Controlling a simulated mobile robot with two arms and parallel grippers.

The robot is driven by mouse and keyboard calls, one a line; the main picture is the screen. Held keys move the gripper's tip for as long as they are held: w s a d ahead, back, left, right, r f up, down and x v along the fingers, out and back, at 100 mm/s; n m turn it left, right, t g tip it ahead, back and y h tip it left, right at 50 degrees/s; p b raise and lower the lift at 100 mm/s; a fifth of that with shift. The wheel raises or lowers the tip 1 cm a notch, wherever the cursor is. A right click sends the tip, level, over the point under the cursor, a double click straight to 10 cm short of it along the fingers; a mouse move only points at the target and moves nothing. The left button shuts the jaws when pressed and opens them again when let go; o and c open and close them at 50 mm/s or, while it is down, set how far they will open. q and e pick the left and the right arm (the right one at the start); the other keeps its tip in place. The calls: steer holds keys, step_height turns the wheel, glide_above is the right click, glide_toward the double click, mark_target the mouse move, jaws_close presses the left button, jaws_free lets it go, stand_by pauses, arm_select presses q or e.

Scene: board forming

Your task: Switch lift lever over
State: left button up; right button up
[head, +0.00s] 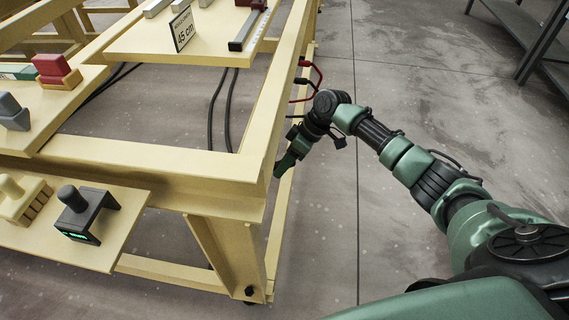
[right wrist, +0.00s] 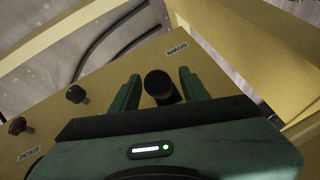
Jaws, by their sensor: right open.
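A black round-ended handle (right wrist: 160,87), which looks like the lift lever, stands on a tan panel in the right wrist view. A label that reads DOWN upside down (right wrist: 177,49) is above it in the picture. My right gripper (right wrist: 158,88) is open, with one green finger on each side of the handle. I cannot tell whether the fingers touch it. In the head view my right gripper (head: 280,168) is at the right side of the wooden table frame, which hides its fingertips and the lever. My left gripper is not in view.
Red and black cables (head: 312,75) hang close to my right wrist. The wooden frame (head: 268,100) stands beside the gripper.

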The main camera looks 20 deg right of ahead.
steer(key=shift+d+r, duration=0.15)
steer(key=shift+r, duration=0.15)
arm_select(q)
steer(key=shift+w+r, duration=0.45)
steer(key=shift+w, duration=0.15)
arm_select(e)
steer(key=s+d, duration=0.3)
steer(key=d, duration=0.9)
steer(key=shift+s+r, duration=0.2)
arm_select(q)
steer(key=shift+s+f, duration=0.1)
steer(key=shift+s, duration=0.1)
arm_select(e)
steer(key=shift+a, duration=0.1)
